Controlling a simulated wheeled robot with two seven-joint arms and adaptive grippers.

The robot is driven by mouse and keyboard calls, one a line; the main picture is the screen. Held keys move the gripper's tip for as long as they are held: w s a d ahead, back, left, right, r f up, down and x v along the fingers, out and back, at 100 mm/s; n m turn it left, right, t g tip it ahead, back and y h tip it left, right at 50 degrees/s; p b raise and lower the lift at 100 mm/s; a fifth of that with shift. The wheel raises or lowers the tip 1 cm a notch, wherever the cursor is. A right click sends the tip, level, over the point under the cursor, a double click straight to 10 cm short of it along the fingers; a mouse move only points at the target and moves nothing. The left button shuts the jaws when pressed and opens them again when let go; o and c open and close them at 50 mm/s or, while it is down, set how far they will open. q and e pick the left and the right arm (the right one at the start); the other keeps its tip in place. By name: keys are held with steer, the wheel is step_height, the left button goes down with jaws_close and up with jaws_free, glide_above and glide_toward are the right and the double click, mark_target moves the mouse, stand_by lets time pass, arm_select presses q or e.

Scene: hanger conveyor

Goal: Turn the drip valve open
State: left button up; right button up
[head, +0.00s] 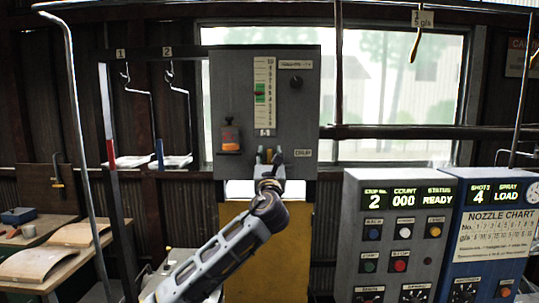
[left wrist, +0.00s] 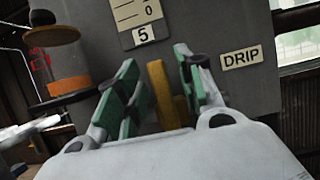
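The drip valve shows as a yellow lever (left wrist: 166,98) standing upright in the left wrist view, on the grey panel (head: 226,75) beside the DRIP label (left wrist: 241,57). My left gripper (left wrist: 160,90) is open, with its green-padded fingers on either side of the lever. I cannot tell whether either finger touches it. In the head view my left gripper (head: 269,157) is at the panel's lower part, left of the small label (head: 303,153), and mostly hides the lever. My right gripper is not in view.
A jar with orange liquid (head: 230,137) is close left of the gripper. A scale with a green band (head: 264,92) and a black knob (head: 296,82) are above. Control boxes (head: 404,240) stand at right. Numbered hangers (head: 125,75) hang at left.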

arm_select(q)
steer(key=shift+w+r, duration=0.1)
steer(key=shift+w, duration=0.2)
steer(key=shift+c, duration=0.3)
jaws_close()
